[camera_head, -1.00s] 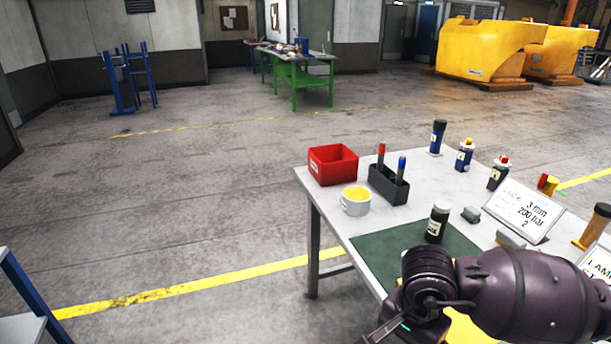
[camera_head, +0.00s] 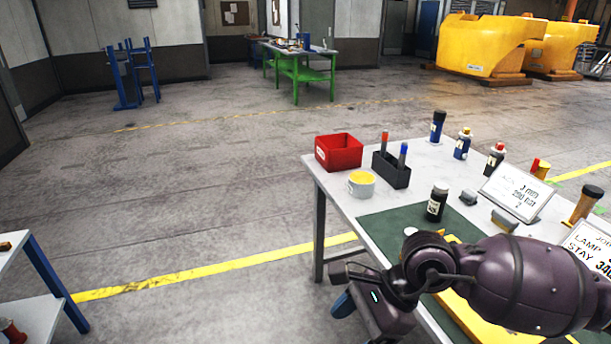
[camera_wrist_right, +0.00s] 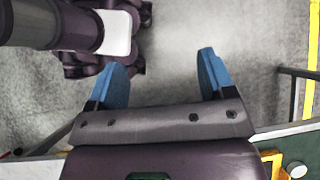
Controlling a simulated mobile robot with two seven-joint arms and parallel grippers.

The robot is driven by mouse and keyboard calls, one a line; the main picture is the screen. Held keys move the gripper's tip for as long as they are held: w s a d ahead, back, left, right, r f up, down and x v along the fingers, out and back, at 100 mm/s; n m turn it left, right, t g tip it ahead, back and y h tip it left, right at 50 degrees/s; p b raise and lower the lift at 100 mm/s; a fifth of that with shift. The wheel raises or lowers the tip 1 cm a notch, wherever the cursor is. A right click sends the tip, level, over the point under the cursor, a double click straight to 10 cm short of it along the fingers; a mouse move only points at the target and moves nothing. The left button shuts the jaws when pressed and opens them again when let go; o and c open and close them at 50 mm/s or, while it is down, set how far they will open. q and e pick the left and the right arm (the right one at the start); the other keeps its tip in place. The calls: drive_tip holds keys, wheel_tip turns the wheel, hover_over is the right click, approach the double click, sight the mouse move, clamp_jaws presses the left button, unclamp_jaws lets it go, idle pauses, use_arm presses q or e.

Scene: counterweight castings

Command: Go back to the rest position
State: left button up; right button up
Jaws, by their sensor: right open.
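My right arm comes in from the right in the head view, over the front of the grey work table (camera_head: 330,195). Its gripper (camera_head: 343,303) hangs just beyond the table's left front edge, with a blue fingertip showing. In the right wrist view the gripper (camera_wrist_right: 163,72) has its two blue fingers wide apart, with nothing between them but grey floor. My left gripper is in neither view.
The table holds a red bin (camera_head: 339,152), a yellow-topped cup (camera_head: 361,184), a pen holder (camera_head: 391,170), a dark bottle (camera_head: 436,205) and a green mat (camera_head: 398,226). A shelf (camera_head: 35,310) stands at lower left. Floor between is clear.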

drive_tip(key=w+a+r+m+y, duration=0.2)
drive_tip(key=a+r+m+y, duration=0.45)
drive_tip(key=r+y, duration=0.2)
drive_tip(key=w+d+r+m+t+y, duration=0.25)
drive_tip(key=m+t, duration=0.25)
drive_tip(key=m, duration=0.4)
drive_tip(key=w+d+r+m+t+y, duration=0.1)
drive_tip(key=w+r+m+t, duration=0.1)
drive_tip(key=w+m+t, duration=0.35)
drive_tip(key=w+d+f+m+t+h, duration=0.3)
drive_tip(key=d+f+m+t+h, duration=0.7)
drive_tip(key=m, duration=1.2)
drive_tip(key=s+d+f+m+g+h, duration=0.35)
drive_tip(key=d+f+m+h, duration=0.35)
drive_tip(key=f, duration=0.5)
drive_tip(key=s+d+f+m+g+h, duration=0.1)
drive_tip(key=s+d+f+m+g, duration=0.1)
drive_tip(key=s+f, duration=0.5)
drive_tip(key=s+d+f+m+g+h, duration=0.1)
drive_tip(key=s+d+f+m, duration=0.3)
drive_tip(key=s+f, duration=0.3)
drive_tip(key=s, duration=0.4)
drive_tip(key=shift+g, duration=0.4)
drive_tip(key=shift+d, duration=0.1)
